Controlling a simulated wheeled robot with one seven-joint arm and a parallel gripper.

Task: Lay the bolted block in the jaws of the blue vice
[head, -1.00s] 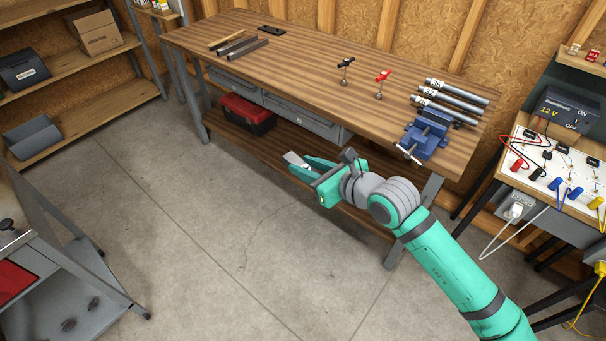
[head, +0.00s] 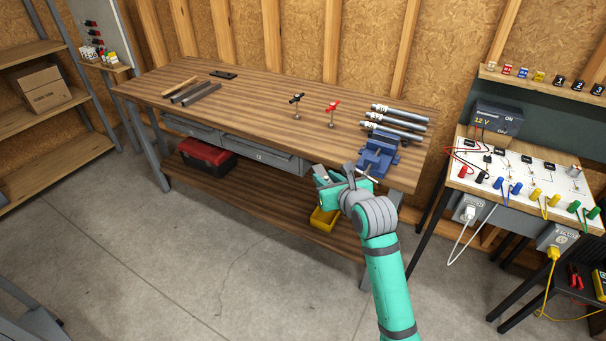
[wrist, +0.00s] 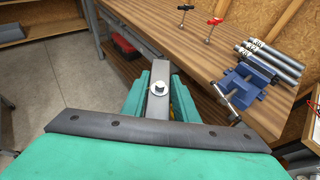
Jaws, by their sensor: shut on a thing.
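My gripper (head: 322,180) is in front of the workbench's right end, seen from behind in the head view. In the wrist view my gripper (wrist: 158,100) is shut on the bolted block (wrist: 157,76), a grey bar with a bright bolt head and washer on top. The blue vice (head: 376,155) sits at the bench's right front edge, to the right of and beyond my gripper. It also shows in the wrist view (wrist: 246,82). Its jaw gap is too small to judge.
Several grey pipes (head: 398,117) lie behind the vice on the workbench (head: 250,110). A yellow bin (head: 323,219) is on the lower shelf. An electrical table (head: 520,165) stands at right. The bench's middle front is clear.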

